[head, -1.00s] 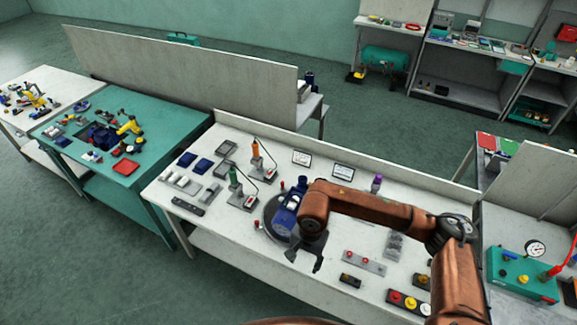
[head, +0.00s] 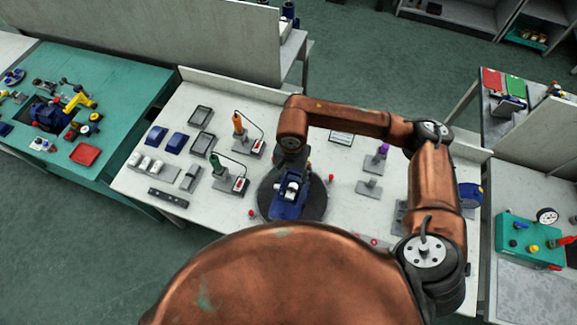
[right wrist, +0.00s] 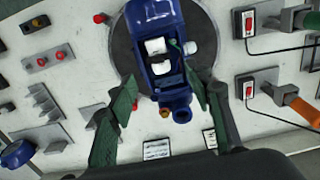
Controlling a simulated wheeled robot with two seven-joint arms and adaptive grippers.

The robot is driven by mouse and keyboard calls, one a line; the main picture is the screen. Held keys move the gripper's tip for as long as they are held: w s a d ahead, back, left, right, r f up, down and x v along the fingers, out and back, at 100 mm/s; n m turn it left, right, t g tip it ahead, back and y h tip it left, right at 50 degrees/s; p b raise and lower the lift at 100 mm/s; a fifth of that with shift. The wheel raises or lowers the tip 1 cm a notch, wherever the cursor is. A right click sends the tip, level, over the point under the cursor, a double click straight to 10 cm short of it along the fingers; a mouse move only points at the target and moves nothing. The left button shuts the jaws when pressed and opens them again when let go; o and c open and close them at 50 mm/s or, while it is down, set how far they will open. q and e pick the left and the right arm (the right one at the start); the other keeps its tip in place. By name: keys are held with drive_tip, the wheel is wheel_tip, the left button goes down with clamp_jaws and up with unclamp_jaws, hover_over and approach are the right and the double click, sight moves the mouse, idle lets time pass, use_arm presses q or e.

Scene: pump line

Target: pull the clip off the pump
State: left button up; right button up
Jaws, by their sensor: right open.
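The blue pump (head: 287,208) sits on a dark round turntable (head: 318,200). It also shows in the right wrist view (right wrist: 150,14), with white parts (right wrist: 158,46) and a small dark green piece in its open top. I cannot tell for certain which of these is the clip. My right gripper (head: 291,165) is over the far end of the pump in the head view. In the right wrist view its green fingers (right wrist: 165,98) are spread wide, one on each side of the pump's narrow end, with nothing held. My left gripper is not in view.
Two tools with orange (head: 238,122) and green (head: 215,163) handles stand left of the turntable. Trays and blue blocks lie farther left. A purple-topped item (head: 382,150) stands to the right. Small red knobs (head: 331,178) sit beside the turntable. My copper body hides the table's front.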

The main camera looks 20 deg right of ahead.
sight(291, 188)
drive_tip(key=shift+s+f, duration=0.15)
drive_tip(key=shift+s, duration=0.65)
drive_tip(key=shift+w+f, duration=1)
drive_tip(key=shift+f, duration=0.5)
drive_tip(key=shift+s+f, duration=0.15)
drive_tip(key=shift+s, duration=0.15)
drive_tip(key=shift+s+f+b, duration=0.2)
drive_tip(key=shift+f+b, duration=0.45)
drive_tip(key=shift+b, duration=0.3)
drive_tip(key=shift+w, duration=0.3)
drive_tip(key=shift+b, duration=0.4)
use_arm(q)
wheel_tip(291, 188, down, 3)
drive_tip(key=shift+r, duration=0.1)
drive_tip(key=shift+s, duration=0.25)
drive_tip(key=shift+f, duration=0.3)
